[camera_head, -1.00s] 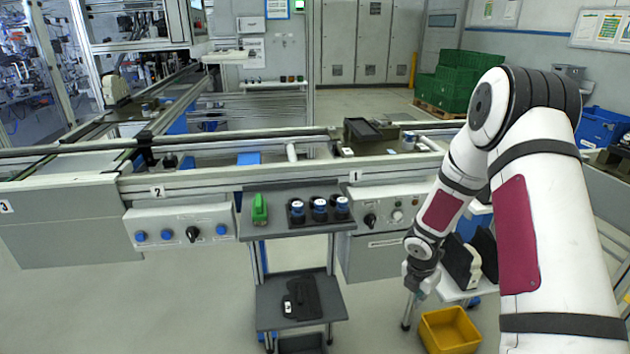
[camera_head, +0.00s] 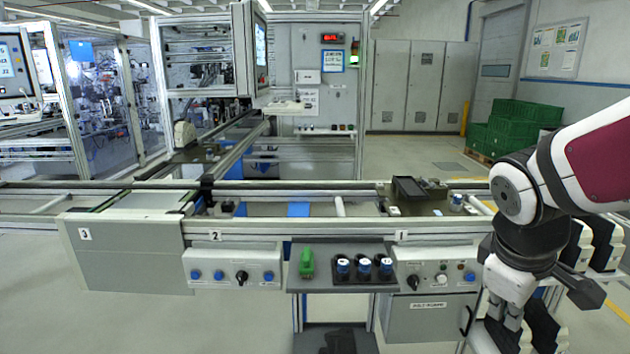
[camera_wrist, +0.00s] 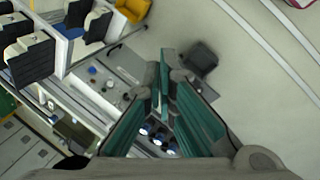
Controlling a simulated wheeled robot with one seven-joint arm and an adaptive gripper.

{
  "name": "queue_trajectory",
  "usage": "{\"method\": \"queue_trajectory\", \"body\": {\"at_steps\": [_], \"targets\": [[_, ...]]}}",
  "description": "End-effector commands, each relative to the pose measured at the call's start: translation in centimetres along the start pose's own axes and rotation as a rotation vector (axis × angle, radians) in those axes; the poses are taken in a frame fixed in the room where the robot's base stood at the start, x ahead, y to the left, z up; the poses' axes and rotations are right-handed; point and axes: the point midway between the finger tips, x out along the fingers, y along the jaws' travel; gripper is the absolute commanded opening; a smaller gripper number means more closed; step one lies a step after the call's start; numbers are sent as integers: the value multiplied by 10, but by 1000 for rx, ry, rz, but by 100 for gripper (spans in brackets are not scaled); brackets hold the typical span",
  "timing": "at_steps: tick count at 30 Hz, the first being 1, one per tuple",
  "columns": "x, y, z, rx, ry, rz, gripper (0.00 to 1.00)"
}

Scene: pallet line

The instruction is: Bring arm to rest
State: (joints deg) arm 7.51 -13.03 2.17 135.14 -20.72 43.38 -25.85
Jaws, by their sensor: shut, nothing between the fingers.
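My gripper (camera_wrist: 167,78) shows in the wrist view with its teal fingers brought together at the tips and nothing between them. It points down over the front of the line, with the floor and the small shelf below it. In the head view my arm is folded at the right edge, with its elbow bent and its wrist hanging in front of the right end of the conveyor. The gripper end there is low and partly cut off, so its fingers are not clear.
The conveyor line (camera_head: 130,258) crosses the view. Green crates (camera_head: 515,130) stand behind. A yellow bin (camera_wrist: 133,9) lies near black-and-white boxes (camera_wrist: 30,58). Floor is clear at front left.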

Motion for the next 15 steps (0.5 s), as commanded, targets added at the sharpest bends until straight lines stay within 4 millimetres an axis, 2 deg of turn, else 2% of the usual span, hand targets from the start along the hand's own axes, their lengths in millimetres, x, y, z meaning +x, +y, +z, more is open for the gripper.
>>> {"method": "queue_trajectory", "body": {"at_steps": [1,6,10,15], "targets": [[-22,-11,9,70,26,-6,0],[-70,-53,35,324,98,-74,0],[-96,-83,52,481,145,-141,0],[-114,-109,66,602,179,-209,0]]}}
